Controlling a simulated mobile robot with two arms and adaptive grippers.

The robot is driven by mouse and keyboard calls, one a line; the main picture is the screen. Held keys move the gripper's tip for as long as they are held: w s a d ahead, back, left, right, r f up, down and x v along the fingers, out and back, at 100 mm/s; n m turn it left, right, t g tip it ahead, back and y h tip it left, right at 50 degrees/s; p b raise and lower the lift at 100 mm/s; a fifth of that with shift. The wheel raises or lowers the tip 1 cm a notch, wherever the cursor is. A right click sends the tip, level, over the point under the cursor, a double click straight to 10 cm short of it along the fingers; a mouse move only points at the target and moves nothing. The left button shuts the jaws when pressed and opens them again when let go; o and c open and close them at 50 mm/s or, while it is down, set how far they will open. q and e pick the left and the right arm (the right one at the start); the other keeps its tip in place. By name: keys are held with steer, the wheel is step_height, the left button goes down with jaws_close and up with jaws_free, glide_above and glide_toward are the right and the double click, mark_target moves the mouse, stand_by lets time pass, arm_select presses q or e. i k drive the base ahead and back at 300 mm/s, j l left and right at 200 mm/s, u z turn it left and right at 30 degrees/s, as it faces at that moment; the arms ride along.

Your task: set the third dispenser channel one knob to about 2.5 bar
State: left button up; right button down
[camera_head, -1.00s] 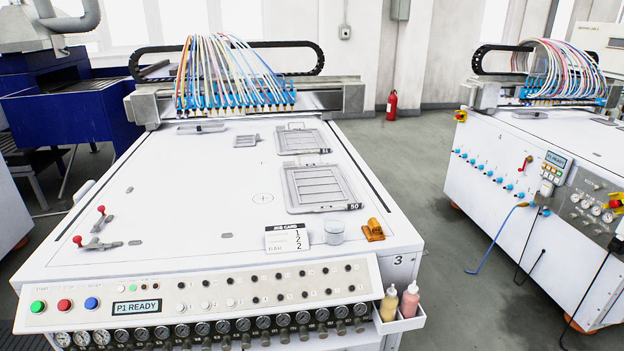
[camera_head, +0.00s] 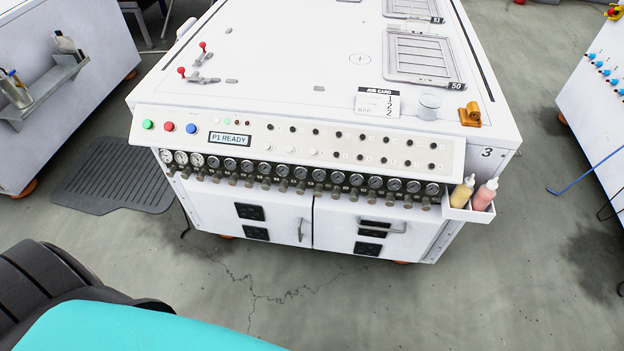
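The white dispenser machine (camera_head: 290,55) marked 3 at its right front corner stands in front of me, seen from above. A row of round pressure gauges (camera_head: 282,170) runs along its front edge. Three at the left end have white faces; the others are dark. Small grey knobs (camera_head: 265,184) sit below the gauges. The needles and channel labels are too small to read, so I cannot tell which knob is channel one or its pressure. A display (camera_head: 230,138) reads P1 READY. Neither of my grippers is in view.
A bottle holder (camera_head: 468,213) with two bottles juts from the machine's right front corner. Cabinet doors (camera_head: 330,228) are below the gauges. The grey floor in front is clear. A dark mat (camera_head: 113,183) lies at left; another white machine stands at right.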

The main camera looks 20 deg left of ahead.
mark_target(172, 170)
steer(key=u, duration=1.85)
